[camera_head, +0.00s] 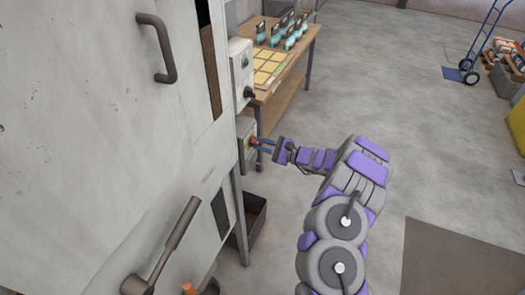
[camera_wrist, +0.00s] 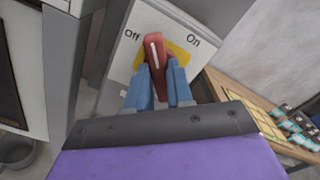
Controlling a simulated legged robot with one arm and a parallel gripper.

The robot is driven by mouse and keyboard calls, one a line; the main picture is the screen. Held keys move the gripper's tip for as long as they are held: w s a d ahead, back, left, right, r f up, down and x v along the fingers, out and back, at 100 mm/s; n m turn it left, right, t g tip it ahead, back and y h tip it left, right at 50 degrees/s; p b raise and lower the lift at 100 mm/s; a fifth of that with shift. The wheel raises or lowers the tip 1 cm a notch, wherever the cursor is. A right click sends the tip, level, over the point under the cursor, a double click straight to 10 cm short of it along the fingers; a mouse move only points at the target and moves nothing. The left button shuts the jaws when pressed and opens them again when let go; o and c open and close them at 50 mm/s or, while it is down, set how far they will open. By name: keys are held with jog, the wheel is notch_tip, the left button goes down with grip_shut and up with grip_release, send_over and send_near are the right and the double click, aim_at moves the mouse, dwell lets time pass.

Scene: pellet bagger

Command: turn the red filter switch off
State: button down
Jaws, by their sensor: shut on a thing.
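The red filter switch (camera_wrist: 154,62) is a red handle with a white line, on a yellow patch of a pale panel (camera_wrist: 120,72) marked Off at the left and On at the right. In the wrist view the handle's top leans a little left, towards Off. My gripper (camera_wrist: 160,88) has its blue fingers on both sides of the handle, shut on it. In the head view my gripper (camera_head: 262,146) reaches the small switch box low on the machine's side, and the red handle shows only as a small bit at the fingertips.
The large grey machine cabinet (camera_head: 90,120) with a handle fills the left. A control box (camera_head: 241,72) with a black knob sits above the switch. A wooden table (camera_head: 300,55) with pouches stands behind. A dark bin (camera_head: 252,214) is below.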

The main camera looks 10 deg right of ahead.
jog(key=n+b, duration=0.3)
jog(key=b, duration=0.1)
jog(key=n+b, duration=0.2)
jog(key=shift+f+n, duration=0.25)
jog(key=shift+n, duration=0.05)
jog(key=shift+n+b, duration=0.45)
jog(key=shift+n, duration=0.25)
jog(key=shift+s+n, duration=0.1)
jog(key=shift+n, duration=1.3)
jog(key=shift+f, duration=0.1)
jog(key=c, duration=1)
grip_release()
jog(key=shift+r, duration=0.2)
